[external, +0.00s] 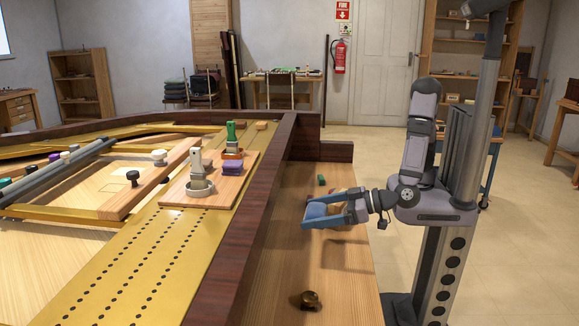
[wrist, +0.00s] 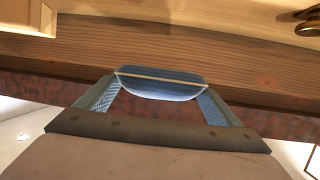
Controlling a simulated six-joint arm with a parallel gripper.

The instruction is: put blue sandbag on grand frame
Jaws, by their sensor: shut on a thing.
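The blue sandbag (external: 315,210) is held between the fingers of my gripper (external: 306,215), over the wooden ledge to the right of the piano's dark rim. In the wrist view, the sandbag (wrist: 160,90) is a rounded blue bag with a pale seam, and my gripper (wrist: 158,98) is shut on it from both sides. The gold grand frame (external: 135,255), with rows of dark holes, lies inside the piano, left of the rim and apart from the sandbag.
The dark rim (external: 262,185) stands between my gripper and the frame. On the frame, a wooden board (external: 215,200) carries a purple sandbag (external: 232,167) and brushes in dishes. A green block (external: 321,180) and a brass object (external: 307,300) are on the ledge. The frame's front part is clear.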

